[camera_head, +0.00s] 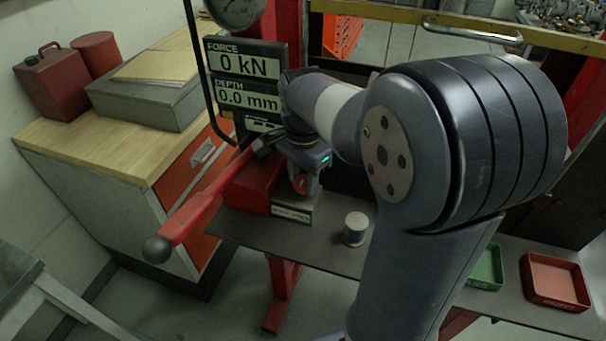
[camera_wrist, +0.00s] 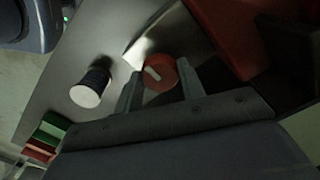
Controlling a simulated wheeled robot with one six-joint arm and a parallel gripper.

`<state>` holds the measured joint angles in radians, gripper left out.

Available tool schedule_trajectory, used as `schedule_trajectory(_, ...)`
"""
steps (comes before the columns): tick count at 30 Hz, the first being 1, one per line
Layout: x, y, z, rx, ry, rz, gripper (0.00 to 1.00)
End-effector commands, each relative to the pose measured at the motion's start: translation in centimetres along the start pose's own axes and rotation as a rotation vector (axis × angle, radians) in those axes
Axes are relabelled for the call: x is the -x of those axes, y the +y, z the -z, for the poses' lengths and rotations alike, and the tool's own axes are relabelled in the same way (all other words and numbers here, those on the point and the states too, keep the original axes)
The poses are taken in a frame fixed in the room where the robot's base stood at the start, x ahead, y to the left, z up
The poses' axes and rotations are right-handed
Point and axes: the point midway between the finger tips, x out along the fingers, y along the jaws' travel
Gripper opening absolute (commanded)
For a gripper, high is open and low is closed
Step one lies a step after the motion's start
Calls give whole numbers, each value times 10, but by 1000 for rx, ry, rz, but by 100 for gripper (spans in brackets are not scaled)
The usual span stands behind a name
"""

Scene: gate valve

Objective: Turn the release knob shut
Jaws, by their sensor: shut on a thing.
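The release knob (camera_wrist: 161,84) is a small round red knob with a pale pointer mark on its face. In the wrist view it sits between the two grey fingers of my gripper (camera_wrist: 158,80), which is shut on it. My gripper hides part of the knob.
A red lever (camera_head: 200,208) with a dark ball end reaches out left. A display (camera_head: 245,78) reads 0 kN and 0.0 mm. A pale-topped cylinder (camera_head: 355,228) stands on the grey bench (camera_head: 320,245). A green tray (camera_head: 486,268) and a red tray (camera_head: 555,283) lie right.

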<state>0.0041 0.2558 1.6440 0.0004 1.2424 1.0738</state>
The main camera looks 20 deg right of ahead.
Motion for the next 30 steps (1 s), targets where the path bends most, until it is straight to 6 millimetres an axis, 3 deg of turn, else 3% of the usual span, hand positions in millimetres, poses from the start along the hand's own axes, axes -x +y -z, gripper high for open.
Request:
schedule_trajectory(18, 1, 0, 1, -38, 3, 3, 15)
schedule_trajectory(19, 1, 0, 1, -38, 3, 3, 40)
schedule_trajectory(26, 0, 0, 0, -37, 1, 1, 59)
schedule_trajectory(30, 0, 0, 0, -37, 1, 1, 59)
